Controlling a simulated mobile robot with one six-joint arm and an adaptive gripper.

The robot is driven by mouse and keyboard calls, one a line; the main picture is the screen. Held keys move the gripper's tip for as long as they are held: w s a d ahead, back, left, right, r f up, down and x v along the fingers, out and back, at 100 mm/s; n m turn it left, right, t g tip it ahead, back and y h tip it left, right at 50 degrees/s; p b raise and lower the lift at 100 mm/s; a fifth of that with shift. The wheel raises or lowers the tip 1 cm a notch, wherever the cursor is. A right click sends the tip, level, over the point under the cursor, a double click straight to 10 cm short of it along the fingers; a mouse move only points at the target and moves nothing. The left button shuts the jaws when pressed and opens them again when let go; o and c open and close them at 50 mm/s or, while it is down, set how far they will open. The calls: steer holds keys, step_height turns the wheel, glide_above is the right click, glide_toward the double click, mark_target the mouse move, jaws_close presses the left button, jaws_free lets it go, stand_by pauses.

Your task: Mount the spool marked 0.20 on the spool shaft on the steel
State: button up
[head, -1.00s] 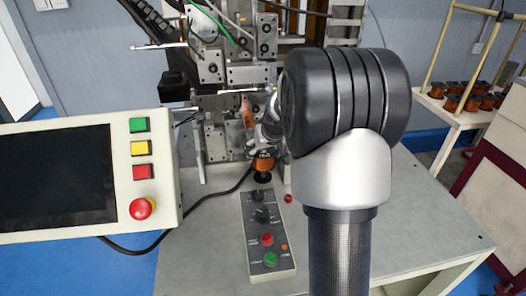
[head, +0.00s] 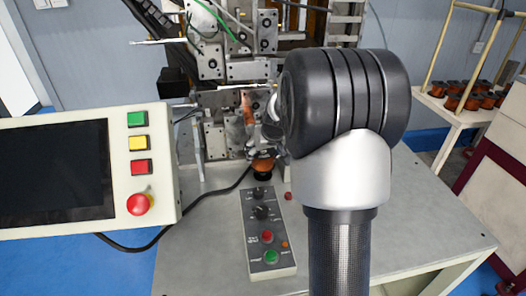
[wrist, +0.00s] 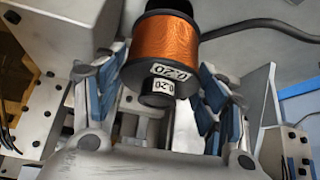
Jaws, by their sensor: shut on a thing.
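The spool marked 0.20 (wrist: 172,35) has orange copper wire and black ends, with two "0.20" labels on its near end. In the wrist view my gripper (wrist: 163,82) has its blue-padded fingers on either side of the near end and is shut on it. In the head view the spool (head: 263,164) hangs tilted below my gripper (head: 268,143), in front of the steel machine (head: 222,140) and above the grey table. My wrist hides part of the gripper.
A control box (head: 267,235) with knobs and buttons lies on the grey table (head: 350,235), near the spool. A screen panel (head: 150,215) stands at left, its black cable running behind the box. Several copper spools (head: 470,97) sit on a rack at right.

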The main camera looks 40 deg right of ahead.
steer(key=shift+f, duration=0.15)
steer(key=shift+d+r, duration=0.1)
steer(key=shift+r, duration=0.2)
steer(key=shift+r+p, duration=0.55)
steer(key=shift+r, duration=0.15)
steer(key=shift+f, duration=0.25)
steer(key=shift+f+b, duration=0.4)
steer(key=shift+b, duration=0.2)
steer(key=shift+f, duration=0.1)
steer(key=shift+r+p, duration=0.4)
steer(key=shift+r, duration=0.35)
steer(key=shift+f, duration=0.25)
